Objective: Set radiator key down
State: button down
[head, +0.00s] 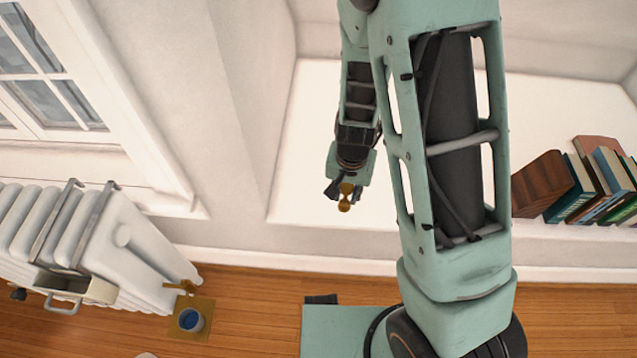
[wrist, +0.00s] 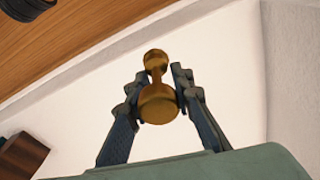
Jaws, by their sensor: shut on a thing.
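The radiator key (head: 345,202) is a small brass piece with a rounded body and a narrower knobbed end. My gripper (head: 346,190) is shut on it, in the middle of the head view. The key appears in front of the white ledge (head: 560,105); its height above the ledge is hard to tell. In the wrist view the key (wrist: 157,102) sits between the two dark fingers of my gripper (wrist: 158,74), with its narrow end pointing out past the fingertips. No part of the key visibly touches the ledge.
Books (head: 605,180) lean against a wooden block (head: 543,185) at the ledge's right. At left a white radiator (head: 135,255) carries a metal box (head: 75,288). A blue cup (head: 191,320) stands on a brown mat (head: 200,305) on the floor. The ledge's middle is bare.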

jog(key=w+a+f+b, duration=0.1)
jog(key=w+a+f, duration=0.1)
jog(key=w+f, duration=0.1)
jog(key=w+a+f+b, duration=0.1)
jog(key=w+a+f, duration=0.1)
jog(key=w, duration=0.3)
jog(key=w+a+f+b, duration=0.1)
jog(key=w+a+f, duration=0.1)
jog(key=w+f, duration=0.2)
jog(key=shift+w+f, duration=0.2)
jog(key=shift+f, duration=0.15)
jog(key=shift+w+a+f, duration=0.1)
jog(key=shift+f, duration=0.1)
jog(key=shift+w+a+f+b, duration=0.15)
jog(key=shift+f+b, duration=0.25)
jog(key=shift+f, duration=1.2)
jog(key=shift+f, duration=0.15)
jog(key=c, duration=1.7)
grip_release()
